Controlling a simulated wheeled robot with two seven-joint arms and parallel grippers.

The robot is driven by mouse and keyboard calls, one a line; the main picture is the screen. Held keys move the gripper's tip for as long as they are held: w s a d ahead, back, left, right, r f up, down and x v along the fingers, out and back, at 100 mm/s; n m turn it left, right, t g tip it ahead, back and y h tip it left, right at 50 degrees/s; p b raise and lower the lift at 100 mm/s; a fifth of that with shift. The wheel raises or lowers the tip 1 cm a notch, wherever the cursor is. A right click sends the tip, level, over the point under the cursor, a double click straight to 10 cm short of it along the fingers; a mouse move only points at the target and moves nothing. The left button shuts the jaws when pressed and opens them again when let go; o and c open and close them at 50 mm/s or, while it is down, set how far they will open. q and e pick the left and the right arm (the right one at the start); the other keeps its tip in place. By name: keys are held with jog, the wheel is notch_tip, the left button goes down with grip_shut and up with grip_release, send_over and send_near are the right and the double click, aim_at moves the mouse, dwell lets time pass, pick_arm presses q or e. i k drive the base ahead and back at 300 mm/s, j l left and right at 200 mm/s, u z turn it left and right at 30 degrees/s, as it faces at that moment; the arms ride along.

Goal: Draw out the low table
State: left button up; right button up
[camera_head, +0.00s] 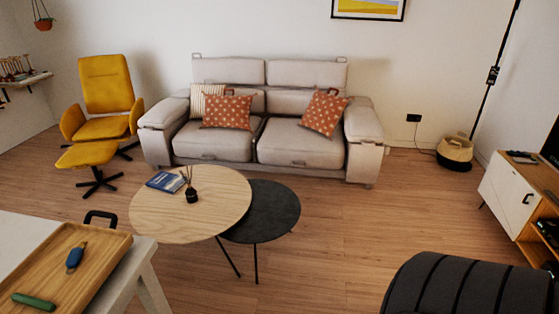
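The low table (268,212) is a dark round side table in front of the sofa. Its left part is tucked under the top of a taller round light-wood table (170,215), which hides that part. The right part of the dark top is bare and in the open. Thin dark legs show below the two tops; I cannot tell for each leg which table it belongs to. A blue book (165,181) and a small dark reed diffuser (192,194) stand on the wood top. Neither of my grippers shows in the head view.
A beige sofa (205,143) stands behind the tables, a yellow armchair (103,90) at left. A white table (25,232) with a wooden tray (62,285) is near left. A dark ribbed rounded piece (470,285) fills the near right. Floor right of the tables is clear.

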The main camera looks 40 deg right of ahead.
aim_at(274, 211)
jog(key=z, duration=1.55)
